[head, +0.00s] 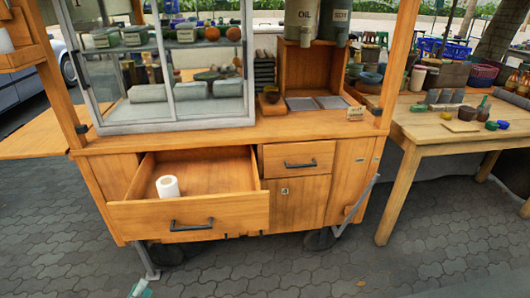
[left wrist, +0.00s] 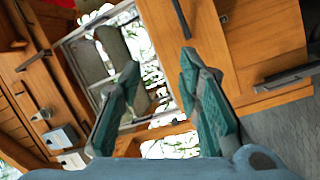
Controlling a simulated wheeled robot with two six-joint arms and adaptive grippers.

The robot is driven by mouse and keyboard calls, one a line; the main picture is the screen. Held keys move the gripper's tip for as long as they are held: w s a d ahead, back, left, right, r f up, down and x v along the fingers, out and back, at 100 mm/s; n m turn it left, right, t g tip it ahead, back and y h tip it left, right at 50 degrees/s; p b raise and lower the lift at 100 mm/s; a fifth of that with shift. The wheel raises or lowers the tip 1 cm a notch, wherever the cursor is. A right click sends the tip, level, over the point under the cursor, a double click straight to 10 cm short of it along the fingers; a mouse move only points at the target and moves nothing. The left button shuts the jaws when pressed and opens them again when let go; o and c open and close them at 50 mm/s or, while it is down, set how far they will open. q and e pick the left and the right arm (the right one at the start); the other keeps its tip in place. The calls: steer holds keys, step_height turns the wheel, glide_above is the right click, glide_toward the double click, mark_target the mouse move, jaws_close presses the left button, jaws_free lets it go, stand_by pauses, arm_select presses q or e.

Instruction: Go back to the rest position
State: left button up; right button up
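My left gripper (head: 141,288) shows only as a small teal and grey tip at the bottom left edge of the head view, low in front of the wooden cart. In the left wrist view my left gripper (left wrist: 159,63) has its two teal fingers spread apart, with nothing between them. The cart shows tilted behind the fingers there. My right gripper is in neither view. The cart's wide drawer (head: 240,212) is pulled open, and a white paper roll (head: 168,187) stands inside it, clear of my grippers.
The wooden cart (head: 300,204) carries a glass case (head: 178,129) and an open wooden box (head: 306,76) below dispensers. The open drawer juts out in front. A wooden table (head: 425,128) with bowls and blocks stands at right. Paved ground (head: 270,265) in front is clear.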

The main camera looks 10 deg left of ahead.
arm_select(q)
steer(key=s+a+f+m+g+y, duration=0.2)
steer(key=s+a+f+m+g, duration=0.25)
steer(key=a+f, duration=0.5)
steer(key=s+a+f+m+g+y, duration=0.2)
steer(key=s+a+f+m+g, duration=0.25)
steer(key=f, duration=0.75)
steer(key=s+a+f+m+g+y, duration=0.2)
steer(key=s+a+f+m+g, duration=0.15)
steer(key=s+a, duration=0.45)
steer(key=s+a+f+m+g+y, duration=0.1)
steer(key=s+a+f+m+g, duration=0.2)
steer(key=s+a+f+g, duration=0.5)
steer(key=s+d+f+n+t+h, duration=0.1)
steer(key=d+f+h, duration=0.15)
steer(key=d, duration=0.95)
steer(key=s+d+f+n+t+h, duration=0.1)
steer(key=s+d+f, duration=0.15)
steer(key=d, duration=0.95)
steer(key=s+d+f+n+t+h, duration=0.1)
steer(key=d+f+h, duration=0.15)
steer(key=d, duration=0.95)
step_height(320, 180, up, 12)
steer(key=p, duration=1.2)
steer(key=shift+f+y, duration=0.15)
steer(key=shift+y, duration=0.25)
steer(key=shift+d, duration=0.1)
